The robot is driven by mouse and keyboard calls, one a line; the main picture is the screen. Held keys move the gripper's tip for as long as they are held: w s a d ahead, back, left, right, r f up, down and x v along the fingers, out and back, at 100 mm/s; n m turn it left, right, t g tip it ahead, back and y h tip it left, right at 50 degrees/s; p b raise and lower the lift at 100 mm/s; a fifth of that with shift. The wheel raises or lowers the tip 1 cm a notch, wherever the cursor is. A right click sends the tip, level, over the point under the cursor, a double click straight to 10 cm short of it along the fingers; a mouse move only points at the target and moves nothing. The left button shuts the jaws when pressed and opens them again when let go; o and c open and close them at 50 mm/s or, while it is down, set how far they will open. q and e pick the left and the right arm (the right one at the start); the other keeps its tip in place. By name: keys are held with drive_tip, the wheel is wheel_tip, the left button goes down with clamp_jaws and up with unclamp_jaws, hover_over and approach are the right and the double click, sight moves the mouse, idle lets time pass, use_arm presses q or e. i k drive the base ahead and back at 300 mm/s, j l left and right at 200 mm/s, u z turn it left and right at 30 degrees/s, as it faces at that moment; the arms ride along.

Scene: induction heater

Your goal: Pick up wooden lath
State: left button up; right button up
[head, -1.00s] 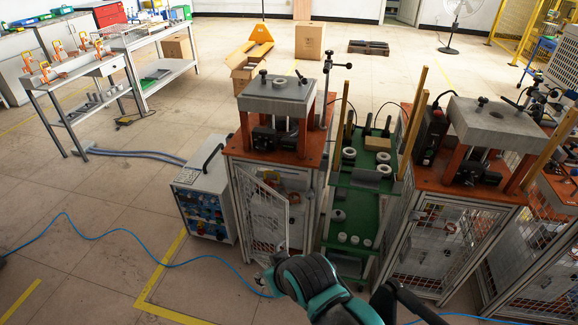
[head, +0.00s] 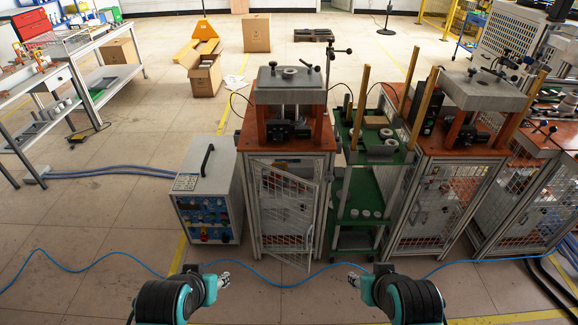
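Several long tan wooden laths stand upright or slightly tilted around the green rack and the right machine. One lath (head: 361,100) is at the rack's left side. Another lath (head: 410,78) rises at the rack's back right, with a thicker lath (head: 425,108) just in front of it. One more lath (head: 523,108) leans beside the right press. My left gripper (head: 226,281) is low in front of the left machine's cabinet. My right gripper (head: 353,280) is low in front of the green rack. Both are away from the laths; their fingers are too small to judge.
The green rack (head: 357,200) holds grey rings between two caged machine cabinets. The left cabinet's mesh door (head: 284,205) stands ajar. A grey control box (head: 208,195) is at its left. A blue cable (head: 120,254) crosses the floor.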

sight(367, 69)
drive_tip(key=i+l+u, duration=0.2)
drive_tip(key=i+l, duration=0.2)
drive_tip(key=i+l+u, duration=0.2)
drive_tip(key=i+l, duration=0.15)
drive_tip(key=l, duration=0.2)
